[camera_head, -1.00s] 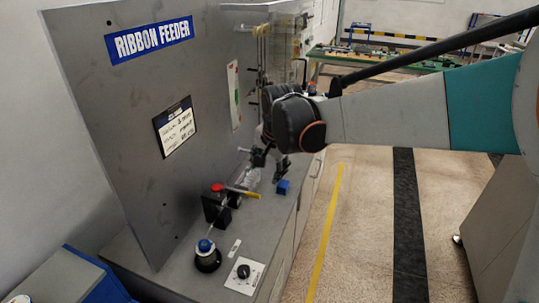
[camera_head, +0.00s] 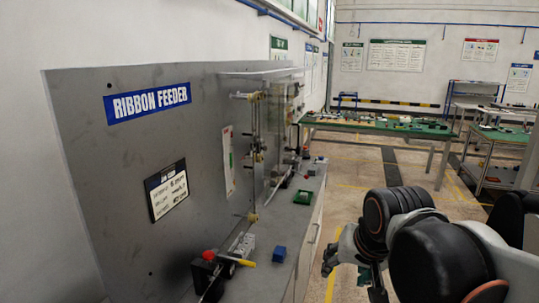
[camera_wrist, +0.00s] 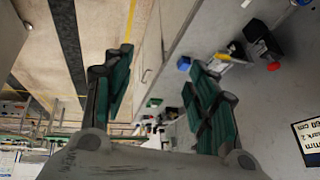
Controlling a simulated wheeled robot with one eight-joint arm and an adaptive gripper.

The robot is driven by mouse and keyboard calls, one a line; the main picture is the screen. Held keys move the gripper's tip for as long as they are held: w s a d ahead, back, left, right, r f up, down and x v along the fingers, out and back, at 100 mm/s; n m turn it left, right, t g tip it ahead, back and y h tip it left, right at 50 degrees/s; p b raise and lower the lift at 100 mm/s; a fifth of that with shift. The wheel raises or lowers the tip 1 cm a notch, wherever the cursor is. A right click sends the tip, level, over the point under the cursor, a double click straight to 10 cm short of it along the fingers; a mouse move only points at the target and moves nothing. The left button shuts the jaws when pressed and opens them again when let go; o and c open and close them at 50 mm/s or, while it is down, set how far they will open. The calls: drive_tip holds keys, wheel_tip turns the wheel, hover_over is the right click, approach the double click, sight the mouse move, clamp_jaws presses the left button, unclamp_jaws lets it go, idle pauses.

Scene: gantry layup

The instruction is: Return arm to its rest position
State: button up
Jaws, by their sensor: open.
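My gripper shows in the wrist view (camera_wrist: 158,85), its two green-and-dark fingers spread wide with nothing between them. My folded arm covers the lower right corner. The gripper is apart from the ribbon feeder panel (camera_head: 130,150) and from the blue block (camera_head: 279,254) on the bench.
The grey bench (camera_head: 300,215) holds a red button (camera_head: 209,254), a yellow-handled lever (camera_head: 243,262) and a green tray (camera_head: 303,197). A green-topped table (camera_head: 385,124) stands further back. The floor between is clear.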

drive_tip(key=s+d+f+n+b, duration=0.1)
drive_tip(key=s+d+f, duration=0.1)
drive_tip(key=s, duration=0.3)
drive_tip(key=s+d+f+n+t+b, duration=0.1)
drive_tip(key=s+d+f+n, duration=0.1)
drive_tip(key=s+f, duration=0.2)
drive_tip(key=shift+s+f+b, duration=0.2)
drive_tip(key=shift+s+b, duration=0.15)
drive_tip(key=shift+s, duration=0.6)
